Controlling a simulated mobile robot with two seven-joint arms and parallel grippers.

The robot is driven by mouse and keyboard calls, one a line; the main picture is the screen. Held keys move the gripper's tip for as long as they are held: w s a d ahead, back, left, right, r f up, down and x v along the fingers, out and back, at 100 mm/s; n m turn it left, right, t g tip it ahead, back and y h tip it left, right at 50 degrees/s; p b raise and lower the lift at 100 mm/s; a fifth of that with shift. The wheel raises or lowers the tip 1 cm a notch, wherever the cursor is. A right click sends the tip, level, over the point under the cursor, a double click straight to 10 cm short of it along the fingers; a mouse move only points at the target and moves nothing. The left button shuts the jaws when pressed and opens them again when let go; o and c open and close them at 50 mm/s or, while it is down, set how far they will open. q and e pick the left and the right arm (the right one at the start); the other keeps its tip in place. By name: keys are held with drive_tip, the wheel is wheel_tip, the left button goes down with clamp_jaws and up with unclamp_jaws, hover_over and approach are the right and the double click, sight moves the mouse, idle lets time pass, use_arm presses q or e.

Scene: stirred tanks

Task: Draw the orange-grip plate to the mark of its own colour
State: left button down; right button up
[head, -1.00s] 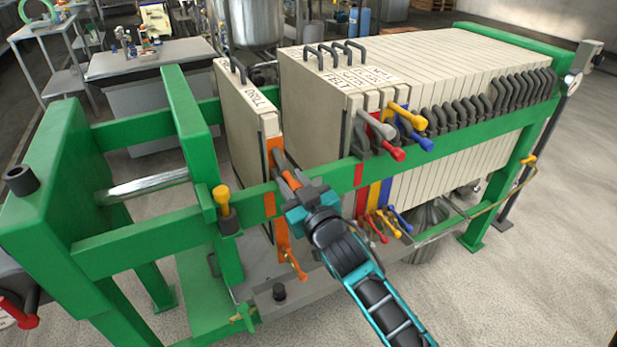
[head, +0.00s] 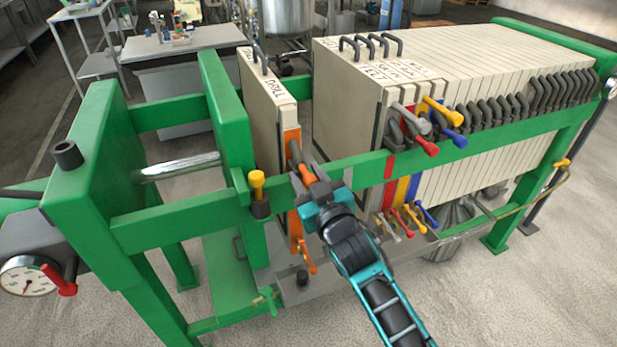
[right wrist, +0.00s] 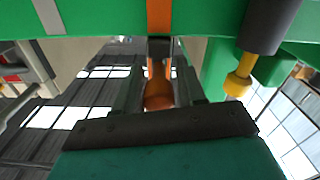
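The orange-grip plate (head: 268,112) is a cream slab with an orange edge strip, standing apart to the left of the plate pack. Its orange grip (head: 308,173) sticks out over the near green rail. An orange mark (right wrist: 158,15) on that rail lines up with the grip in the right wrist view. My right gripper (head: 309,180) is at the grip, with one finger on each side of it. The fingers look spread, with the grip (right wrist: 157,92) between them and not clamped. The rail mark is mostly hidden by my gripper in the head view. My left gripper is not in view.
The plate pack (head: 450,65) stands to the right, with grey, red, yellow and blue grips at its near end. A yellow-topped plunger (head: 257,185) sits on the rail left of my gripper. A green pressing block (head: 226,110) stands left of the plate.

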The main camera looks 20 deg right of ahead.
drive_tip(key=shift+o, duration=1.3)
drive_tip(key=s+d, duration=0.1)
drive_tip(key=s, duration=1.1)
drive_tip(key=shift+s, duration=0.4)
